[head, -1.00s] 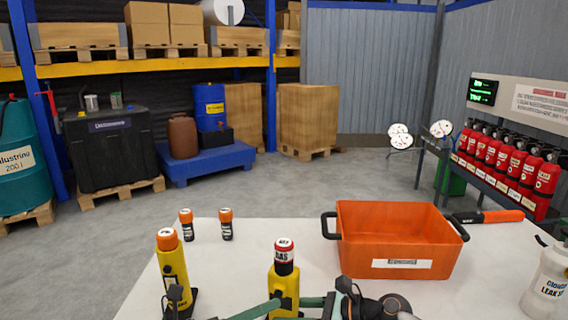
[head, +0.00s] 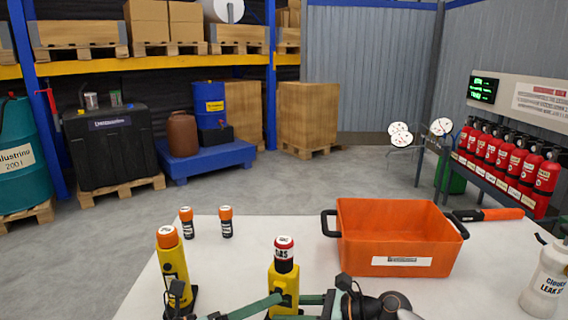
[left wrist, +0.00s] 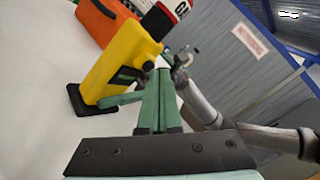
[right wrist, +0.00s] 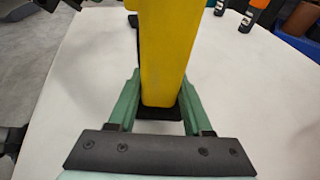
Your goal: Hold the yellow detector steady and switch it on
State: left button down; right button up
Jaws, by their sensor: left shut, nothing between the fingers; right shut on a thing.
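A yellow detector (head: 284,283) with a red-and-black top marked GAS stands upright at the table's near edge. It also shows in the left wrist view (left wrist: 122,62) and, as a yellow body, in the right wrist view (right wrist: 163,45). My right gripper (right wrist: 161,88) is shut on its lower body, one finger on each side. My left gripper (head: 281,299) is shut and empty, its tips close to the detector's body. In the left wrist view its fingers (left wrist: 162,75) lie together beside the detector. I cannot tell whether they touch it. No switch shows clearly.
A second yellow device (head: 174,272) with an orange cap stands to the left. Two small orange-capped black items (head: 226,224) stand behind it. An orange bin (head: 390,238) is to the right, with a white bottle (head: 545,285) at the right edge. The table (head: 255,243) between is clear.

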pick_arm(q)
jog(key=shift+s, duration=0.25)
pick_arm(e)
jog(key=shift+f, duration=0.1)
pick_arm(q)
jog(key=shift+s+a, duration=0.1)
pick_arm(e)
jog(key=o, duration=1.3)
pick_arm(q)
jog(key=s, duration=0.1)
jog(key=s+a, duration=0.1)
jog(key=s, duration=0.3)
jog(key=shift+s+a, duration=0.25)
jog(key=shift+a, duration=0.1)
pick_arm(e)
jog(key=shift+o, duration=0.2)
